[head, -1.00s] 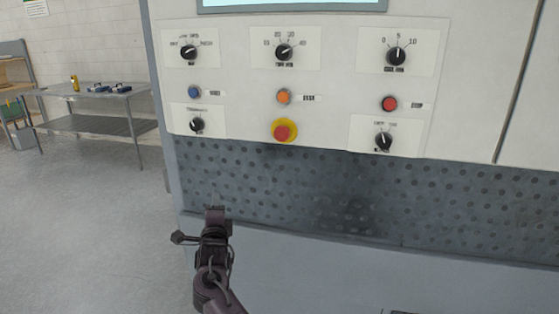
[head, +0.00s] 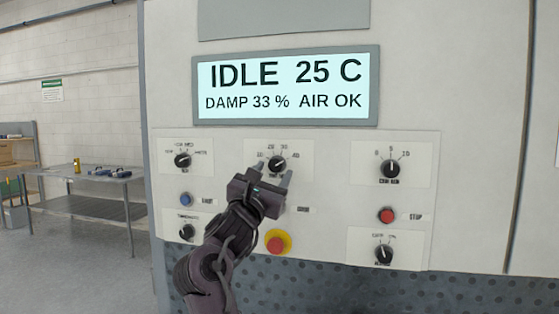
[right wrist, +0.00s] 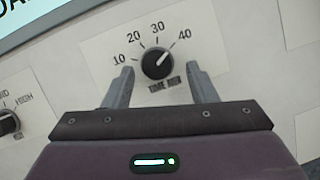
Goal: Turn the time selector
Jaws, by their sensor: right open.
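The time selector is a round black knob (head: 277,163) on a white plate in the panel's top row, middle column. The right wrist view shows the knob (right wrist: 157,64) with marks 10, 20, 30 and 40 around it and a "TIME MIN" label below. Its white pointer line leans up and right, between 30 and 40. My right gripper (head: 268,174) is open in front of it. In the right wrist view its fingers (right wrist: 161,80) stand on either side of the knob, with gaps; I see no contact. My left gripper is not in view.
Other knobs flank the selector: one at left (head: 183,160), one at right (head: 390,168). Below are a blue button (head: 186,199), a red stop button (head: 386,215) and a red-and-yellow emergency button (head: 278,241). The display (head: 287,86) above reads IDLE, 25 C.

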